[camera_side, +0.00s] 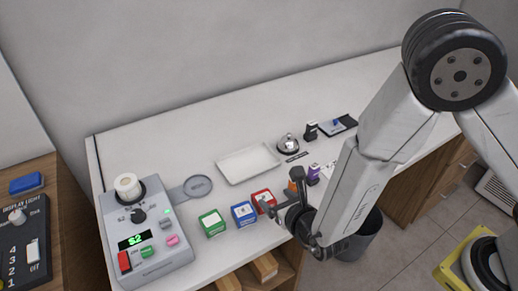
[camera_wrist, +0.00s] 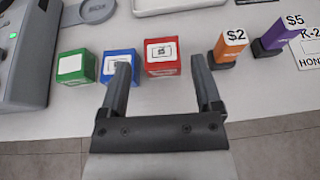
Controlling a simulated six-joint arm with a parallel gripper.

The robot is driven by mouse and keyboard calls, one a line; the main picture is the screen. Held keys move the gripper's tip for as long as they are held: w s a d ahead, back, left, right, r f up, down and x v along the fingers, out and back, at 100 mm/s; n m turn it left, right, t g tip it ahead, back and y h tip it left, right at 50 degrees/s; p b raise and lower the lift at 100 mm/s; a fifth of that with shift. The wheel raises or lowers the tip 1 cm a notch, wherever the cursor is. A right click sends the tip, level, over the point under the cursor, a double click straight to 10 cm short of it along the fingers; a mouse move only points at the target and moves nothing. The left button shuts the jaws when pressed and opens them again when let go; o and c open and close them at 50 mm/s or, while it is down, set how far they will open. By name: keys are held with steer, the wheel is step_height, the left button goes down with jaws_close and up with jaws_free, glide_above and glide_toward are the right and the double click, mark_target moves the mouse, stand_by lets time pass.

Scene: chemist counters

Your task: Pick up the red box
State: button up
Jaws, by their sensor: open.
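The red box (camera_side: 262,196) stands upright on the white counter, at the right end of a row with a blue box (camera_side: 244,214) and a green box (camera_side: 212,223). In the wrist view the red box (camera_wrist: 162,58) has a white label on top and lies beyond my gripper (camera_wrist: 163,75), ahead of the gap between the fingers and nearer the left finger. The left finger overlaps part of the blue box (camera_wrist: 112,58) in that view. My gripper is open and empty. In the side view my gripper (camera_side: 273,204) is close to the red box and partly hides it.
An orange $2 block (camera_wrist: 229,46) and a purple $5 block (camera_wrist: 276,38) stand right of the red box. A grey register device (camera_side: 146,240) is at the left. A white tray (camera_side: 248,176) lies behind the boxes. The counter's front edge is near my gripper.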

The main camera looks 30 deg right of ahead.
mark_target(262, 197)
steer(key=shift+f, duration=1.9)
steer(key=shift+x, duration=1.35)
steer(key=shift+w, duration=0.1)
steer(key=shift+x, duration=2.5)
steer(key=shift+a, duration=0.1)
steer(key=c, duration=1)
